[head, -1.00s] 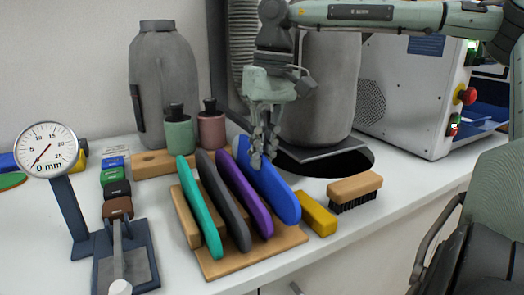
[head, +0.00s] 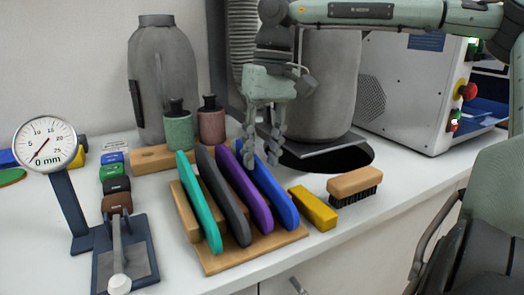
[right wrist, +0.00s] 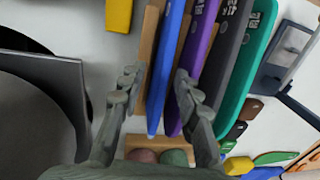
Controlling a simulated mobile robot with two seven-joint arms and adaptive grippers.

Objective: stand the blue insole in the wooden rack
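The blue insole (head: 275,190) stands on edge at the right end of the wooden rack (head: 222,262), beside the purple insole (head: 245,187). It also shows in the right wrist view (right wrist: 165,70). A grey insole (head: 223,195) and a teal insole (head: 198,203) stand farther left in the rack. My right gripper (head: 263,155) is open above the far end of the blue insole. In the right wrist view its fingers (right wrist: 160,90) are spread on either side of the blue insole, with a gap visible. My left gripper is out of view.
A yellow block (head: 313,208) and a wooden brush (head: 354,185) lie right of the rack. Two bottles in a wooden holder (head: 150,160) stand behind it. A dial gauge (head: 45,145) stands at the left. A grey machine (head: 405,95) stands at the back right.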

